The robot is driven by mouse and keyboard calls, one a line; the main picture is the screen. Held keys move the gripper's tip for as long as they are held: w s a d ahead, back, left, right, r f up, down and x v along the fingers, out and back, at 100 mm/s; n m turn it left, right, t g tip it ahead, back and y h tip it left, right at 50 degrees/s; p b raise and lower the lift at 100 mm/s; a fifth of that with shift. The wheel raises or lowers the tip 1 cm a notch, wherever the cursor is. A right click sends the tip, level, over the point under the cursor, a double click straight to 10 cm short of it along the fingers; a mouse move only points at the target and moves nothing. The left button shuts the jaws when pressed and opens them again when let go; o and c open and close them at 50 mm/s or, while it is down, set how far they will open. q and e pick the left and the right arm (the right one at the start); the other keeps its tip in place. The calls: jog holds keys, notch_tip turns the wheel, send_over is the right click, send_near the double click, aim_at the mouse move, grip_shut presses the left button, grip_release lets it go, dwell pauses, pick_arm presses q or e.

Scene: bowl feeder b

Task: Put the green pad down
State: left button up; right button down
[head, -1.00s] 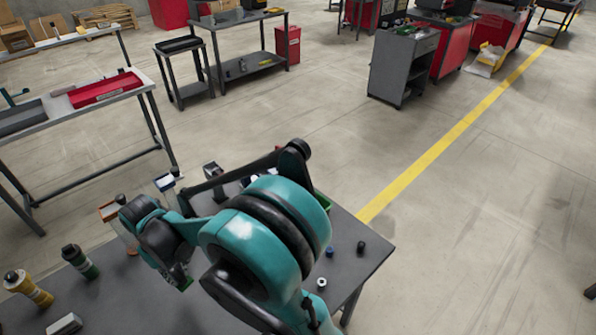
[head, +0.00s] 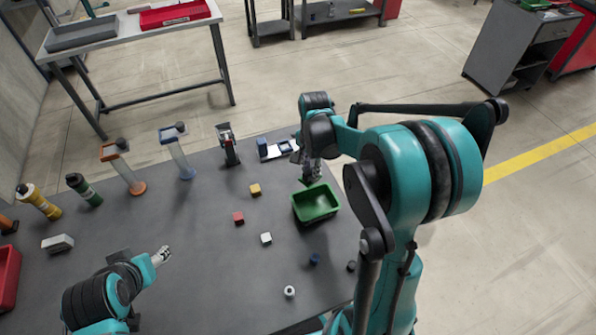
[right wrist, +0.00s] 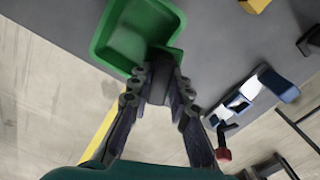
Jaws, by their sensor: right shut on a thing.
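My right gripper (head: 312,178) points down at the back edge of a green bin (head: 316,215). In the right wrist view the fingers (right wrist: 162,82) are shut on a dark grey piece. A small green part, which looks like the green pad (right wrist: 168,56), shows at the fingertips, over or beside the corner of the green bin (right wrist: 105,35). The pad's green blends with the bin, so I cannot tell whether they touch. My left gripper (head: 162,256) is low at the left over the table, away from the bin; its jaws are too small to read.
On the dark table (head: 200,225) are a yellow cube (head: 255,190), a red cube (head: 238,218) and a white cube (head: 266,239). Bottles and stands line the back left. The table's middle is mostly clear.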

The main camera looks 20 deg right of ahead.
jog(key=w+f+b, duration=0.1)
jog(key=w+f, duration=0.1)
jog(key=w, duration=0.1)
jog(key=w+f+b, duration=0.1)
jog(key=w+f, duration=0.1)
jog(key=w, duration=0.2)
jog(key=w+f+b, duration=0.1)
jog(key=w+f, duration=0.1)
jog(key=w, duration=0.1)
jog(key=shift+w+d+f, duration=0.15)
jog(key=shift+w+f, duration=0.15)
jog(key=shift+f+b, duration=0.95)
jog(key=shift+f, duration=0.95)
jog(key=shift+f, duration=0.15)
jog(key=c, duration=1.4)
grip_release()
